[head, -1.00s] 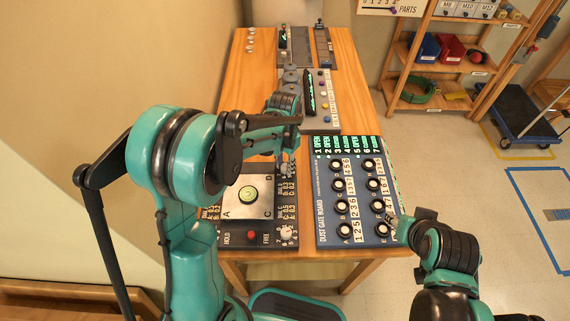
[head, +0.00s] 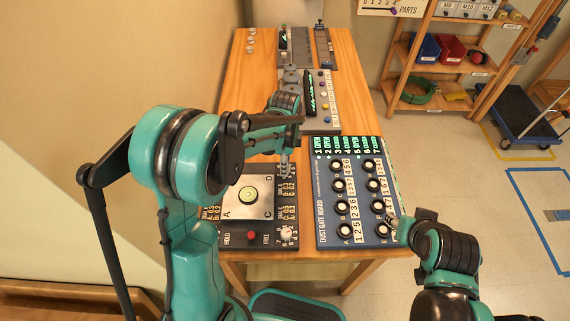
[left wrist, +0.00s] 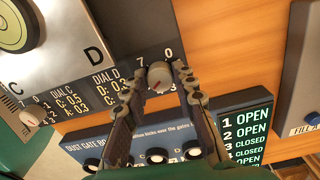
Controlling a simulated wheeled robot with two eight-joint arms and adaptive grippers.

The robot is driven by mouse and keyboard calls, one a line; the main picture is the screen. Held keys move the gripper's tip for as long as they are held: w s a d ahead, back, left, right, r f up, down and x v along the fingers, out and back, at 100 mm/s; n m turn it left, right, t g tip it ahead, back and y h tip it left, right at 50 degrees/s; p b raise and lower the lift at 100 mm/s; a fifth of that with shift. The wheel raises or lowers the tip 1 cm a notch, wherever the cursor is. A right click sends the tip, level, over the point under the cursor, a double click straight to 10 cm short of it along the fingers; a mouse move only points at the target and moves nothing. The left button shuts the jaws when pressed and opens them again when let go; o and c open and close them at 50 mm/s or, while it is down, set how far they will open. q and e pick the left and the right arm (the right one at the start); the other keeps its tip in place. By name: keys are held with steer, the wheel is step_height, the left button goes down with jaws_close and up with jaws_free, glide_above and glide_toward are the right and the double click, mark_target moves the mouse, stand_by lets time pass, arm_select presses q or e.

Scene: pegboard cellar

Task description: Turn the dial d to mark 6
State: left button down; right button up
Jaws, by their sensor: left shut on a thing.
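Dial d is a small pale knob (left wrist: 160,76) beside the plate's corner marked D in the left wrist view, with a 7 and a 0 printed near it. My left gripper (head: 285,168) is shut on this knob. A fingertip sits on either side of it in the left wrist view (left wrist: 161,84). A red mark shows on the knob, but the number it points at cannot be read. In the head view the gripper hides most of dial d. My right gripper (head: 398,224) is by the right edge of the dust gate board, its jaws too small to judge.
The dark panel (head: 230,240) carries a silver plate (head: 233,208) with a green-centred round piece, a red button (head: 251,236) and another pale dial (head: 287,233). The dust gate board (head: 328,225) with several knobs lies to the right. More panels stand farther back.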

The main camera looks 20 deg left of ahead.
arm_select(q)
steer(key=m, duration=0.4)
steer(key=shift+m, duration=2.3)
steer(key=shift+w, duration=0.1)
steer(key=c, duration=1.2)
jaws_free()
step_height(320, 180, up, 12)
